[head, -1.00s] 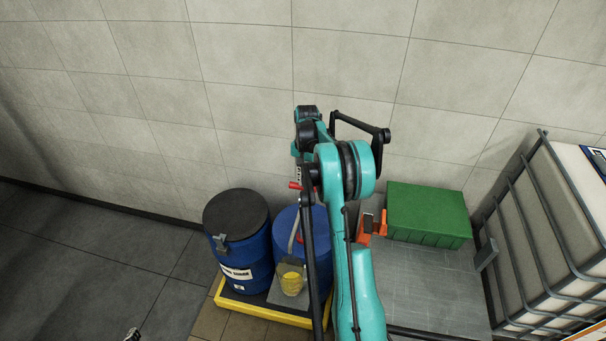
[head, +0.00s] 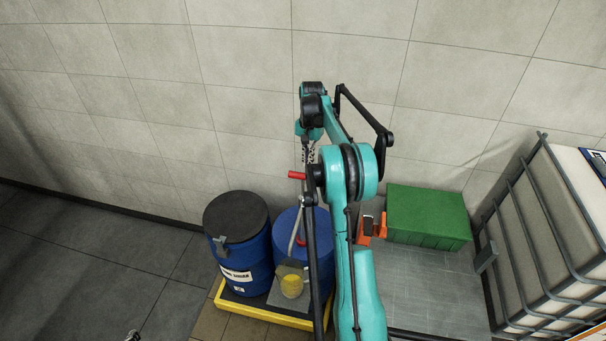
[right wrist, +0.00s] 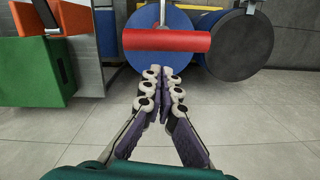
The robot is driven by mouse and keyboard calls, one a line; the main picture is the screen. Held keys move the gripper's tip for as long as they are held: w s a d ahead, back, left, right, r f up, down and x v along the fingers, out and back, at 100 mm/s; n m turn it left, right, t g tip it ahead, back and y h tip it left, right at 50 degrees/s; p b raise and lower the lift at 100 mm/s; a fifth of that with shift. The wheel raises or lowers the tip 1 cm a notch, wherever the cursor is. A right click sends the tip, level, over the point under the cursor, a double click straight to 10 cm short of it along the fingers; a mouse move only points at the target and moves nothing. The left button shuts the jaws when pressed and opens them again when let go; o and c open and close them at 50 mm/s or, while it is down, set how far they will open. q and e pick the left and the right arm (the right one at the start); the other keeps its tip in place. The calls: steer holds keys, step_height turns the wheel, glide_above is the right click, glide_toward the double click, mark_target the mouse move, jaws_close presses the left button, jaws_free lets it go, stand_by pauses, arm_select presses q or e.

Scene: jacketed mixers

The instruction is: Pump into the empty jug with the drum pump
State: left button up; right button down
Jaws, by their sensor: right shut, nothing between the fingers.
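The drum pump's red handle (head: 297,175) stands above the blue drum (head: 288,222). In the right wrist view the red handle (right wrist: 165,40) lies crosswise just beyond my fingertips. My right gripper (head: 308,153) is above and behind the handle in the head view; its fingers (right wrist: 160,76) are shut with nothing between them, apparently clear of the handle. A see-through jug (head: 291,281), yellow in its lower part, stands in front of the blue drum. My arm hides part of the pump and drum. A small piece at the bottom edge (head: 133,335) may be my left gripper's tip.
A blue drum with a black lid (head: 236,212) stands left of the pump drum on a yellow-edged pallet (head: 262,315). A green crate (head: 428,215), an orange object (head: 372,229) and a caged white tank (head: 540,240) are on the right. The floor at left is clear.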

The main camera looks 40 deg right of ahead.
mark_target(303, 174)
step_height(303, 174, up, 6)
steer(key=shift+w+d, duration=0.15)
steer(key=shift+d, duration=0.1)
stand_by(1.5)
steer(key=a+p, duration=0.1)
steer(key=p, duration=0.3)
steer(key=s+a+r+p, duration=0.1)
steer(key=p, duration=0.3)
steer(key=a+p, duration=0.1)
steer(key=p, duration=0.3)
steer(key=shift+s+a+r, duration=0.15)
steer(key=shift+s+r, duration=0.2)
steer(key=shift+f, duration=0.15)
steer(key=shift+s+a+f+b, duration=0.15)
steer(key=shift+f+b, duration=0.5)
steer(key=shift+f, duration=1.05)
steer(key=shift+s+a+f+b, duration=0.15)
steer(key=shift+f+b, duration=0.45)
steer(key=shift+f, duration=1.05)
steer(key=shift+w, duration=0.1)
steer(key=shift+f, duration=0.15)
